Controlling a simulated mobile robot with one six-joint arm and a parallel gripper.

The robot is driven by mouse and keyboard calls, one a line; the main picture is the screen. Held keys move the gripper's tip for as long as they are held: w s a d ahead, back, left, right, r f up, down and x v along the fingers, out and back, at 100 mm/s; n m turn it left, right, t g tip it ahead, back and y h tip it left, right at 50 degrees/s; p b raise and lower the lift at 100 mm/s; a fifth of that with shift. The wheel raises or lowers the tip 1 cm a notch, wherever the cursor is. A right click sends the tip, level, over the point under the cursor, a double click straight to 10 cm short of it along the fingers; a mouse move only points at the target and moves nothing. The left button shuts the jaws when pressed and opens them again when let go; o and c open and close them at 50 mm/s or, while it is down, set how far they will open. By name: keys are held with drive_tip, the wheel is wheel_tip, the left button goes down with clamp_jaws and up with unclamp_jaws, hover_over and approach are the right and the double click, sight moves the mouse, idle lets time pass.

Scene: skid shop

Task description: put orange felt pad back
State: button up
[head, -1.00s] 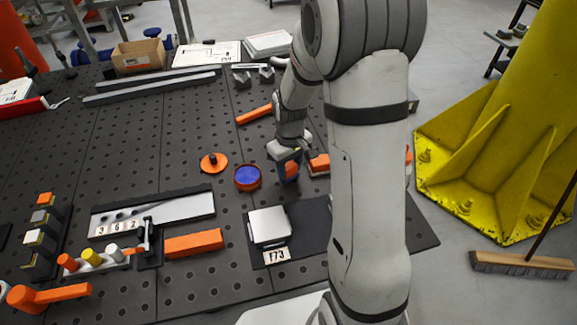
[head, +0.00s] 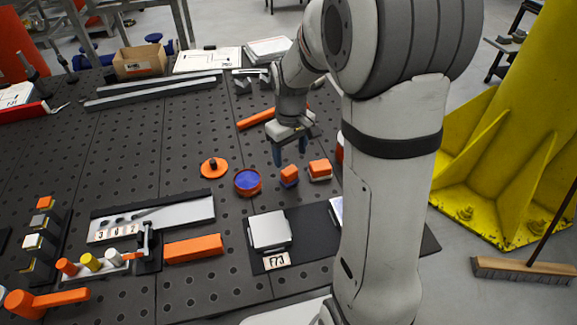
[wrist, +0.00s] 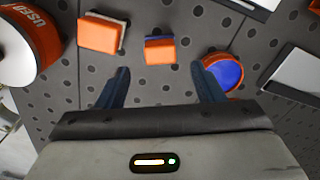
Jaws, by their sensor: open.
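A small orange block with a dark blue layer (head: 289,176) stands on the perforated table; it also shows in the wrist view (wrist: 160,50). A slightly larger orange block with a pale layer (head: 319,169) stands just right of it, and also shows in the wrist view (wrist: 101,35). I cannot tell for sure which is the felt pad. My gripper (head: 290,152) is open and empty above and behind the smaller block. In the wrist view its fingers (wrist: 163,85) are spread apart, with the smaller block beyond the gap between them.
A round orange tin with blue inside (head: 247,182) is left of the blocks. A rack (head: 36,255) of small coloured blocks stands at far left. A dark mat with a silver plate (head: 269,230) lies in front. A white-and-orange "USED" container (wrist: 40,38) is near my gripper.

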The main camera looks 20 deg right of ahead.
sight(290, 171)
drive_tip(key=s+r+m+t, duration=0.1)
drive_tip(key=s+r+m, duration=0.1)
drive_tip(key=s+r, duration=0.65)
drive_tip(key=s+r+m+t, duration=0.1)
drive_tip(key=s+m+t, duration=0.1)
drive_tip(key=s, duration=0.8)
drive_tip(key=shift+s+a+m, duration=0.2)
drive_tip(key=shift+m, duration=0.1)
